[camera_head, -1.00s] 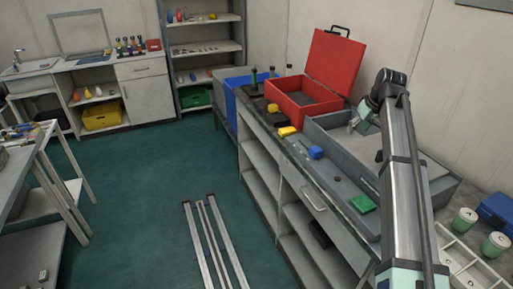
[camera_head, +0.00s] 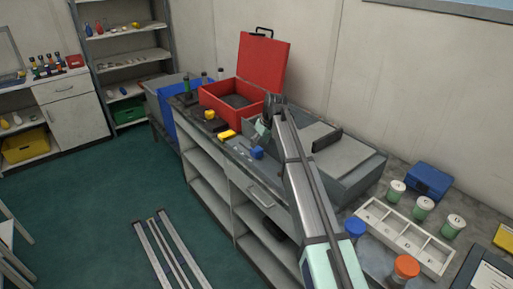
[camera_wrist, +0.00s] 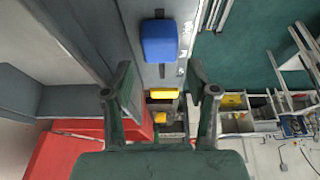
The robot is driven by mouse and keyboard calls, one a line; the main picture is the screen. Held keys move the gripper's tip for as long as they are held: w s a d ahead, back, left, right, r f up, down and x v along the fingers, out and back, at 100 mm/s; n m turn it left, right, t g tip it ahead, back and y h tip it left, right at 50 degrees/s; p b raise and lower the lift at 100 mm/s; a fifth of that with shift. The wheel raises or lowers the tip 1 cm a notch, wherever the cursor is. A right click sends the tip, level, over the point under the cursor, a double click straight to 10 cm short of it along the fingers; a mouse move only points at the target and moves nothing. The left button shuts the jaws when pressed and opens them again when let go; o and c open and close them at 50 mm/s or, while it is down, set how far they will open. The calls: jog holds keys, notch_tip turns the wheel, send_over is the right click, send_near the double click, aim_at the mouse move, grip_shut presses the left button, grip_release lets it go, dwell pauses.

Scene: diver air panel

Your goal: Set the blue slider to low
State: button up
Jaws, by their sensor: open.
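The blue slider (camera_head: 257,153) is a block-shaped knob on the grey panel along the counter's front edge. In the wrist view the blue slider (camera_wrist: 159,41) sits on a narrow slot, ahead of and between my fingers. My gripper (camera_head: 262,130) is above the panel, close to the slider and in front of the red box. In the wrist view my gripper (camera_wrist: 165,92) has its two fingers spread, with nothing between them. It appears apart from the slider. I cannot read any low mark on the panel.
Yellow knobs (camera_head: 227,134) lie farther along the panel. An open red toolbox (camera_head: 222,105) stands behind them. A grey tray (camera_head: 365,170) lies right of my arm. A white compartment tray (camera_head: 405,238), green-banded jars and a blue case (camera_head: 429,180) fill the near counter.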

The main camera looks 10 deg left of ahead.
aim_at(257, 148)
jog(key=shift+p+x, duration=0.6)
jog(key=shift+x, duration=2.45)
jog(key=shift+r, duration=0.1)
grip_shut()
jog(key=w+a+b, duration=0.2)
jog(key=w+a, duration=0.4)
jog(key=w, duration=0.1)
jog(key=shift+w+a+b, duration=0.15)
jog(key=shift+a+b, duration=0.15)
jog(key=shift+a, duration=0.1)
jog(key=shift+w+a, duration=0.2)
jog(key=shift+r, duration=0.1)
